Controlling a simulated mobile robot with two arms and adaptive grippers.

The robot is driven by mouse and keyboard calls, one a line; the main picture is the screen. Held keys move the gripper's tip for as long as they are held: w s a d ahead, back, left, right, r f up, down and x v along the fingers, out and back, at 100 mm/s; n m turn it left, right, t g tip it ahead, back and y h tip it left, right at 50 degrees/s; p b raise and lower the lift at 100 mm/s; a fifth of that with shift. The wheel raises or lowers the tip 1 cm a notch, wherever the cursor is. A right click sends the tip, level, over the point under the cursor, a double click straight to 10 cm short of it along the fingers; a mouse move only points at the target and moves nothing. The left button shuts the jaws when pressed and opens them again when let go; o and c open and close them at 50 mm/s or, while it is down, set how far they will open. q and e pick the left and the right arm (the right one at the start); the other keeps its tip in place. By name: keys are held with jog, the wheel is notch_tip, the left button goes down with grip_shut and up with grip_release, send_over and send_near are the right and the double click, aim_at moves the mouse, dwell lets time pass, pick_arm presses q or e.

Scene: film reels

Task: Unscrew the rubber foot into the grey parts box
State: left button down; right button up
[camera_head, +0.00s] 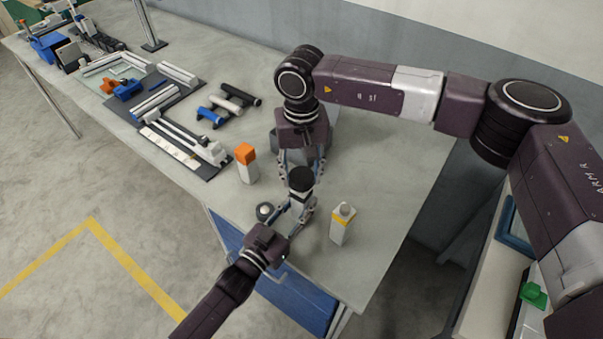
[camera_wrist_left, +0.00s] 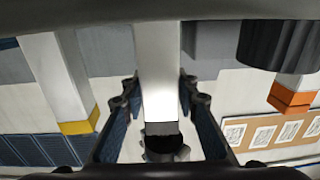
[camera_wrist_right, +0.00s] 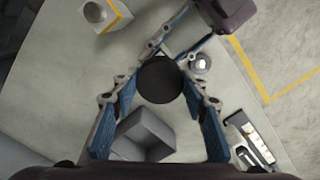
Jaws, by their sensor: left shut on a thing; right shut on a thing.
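The rubber foot (camera_head: 301,179) is a black round cap on top of an upright pale post (camera_head: 297,206). My left gripper (camera_head: 299,203) is shut on the post from the front; in the left wrist view the post (camera_wrist_left: 160,75) stands between its fingers. My right gripper (camera_head: 300,172) comes from above and is shut on the foot; the foot is a black disc (camera_wrist_right: 160,80) between its fingers in the right wrist view. The grey parts box (camera_wrist_right: 145,132) is open and sits just behind the post. In the head view the right gripper partly hides it.
A white block with a yellow band (camera_head: 342,224) stands right of the post. A white block with an orange top (camera_head: 246,165) stands left. A small round dark piece (camera_head: 265,211) lies near the front edge. Black, white and blue cylinders (camera_head: 228,103) and fixtures lie farther left.

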aim_at(301, 176)
jog(key=shift+r, duration=0.1)
jog(key=shift+r, duration=1.95)
pick_arm(q)
jog(key=c, duration=1.4)
grip_release()
jog(key=shift+c, duration=0.2)
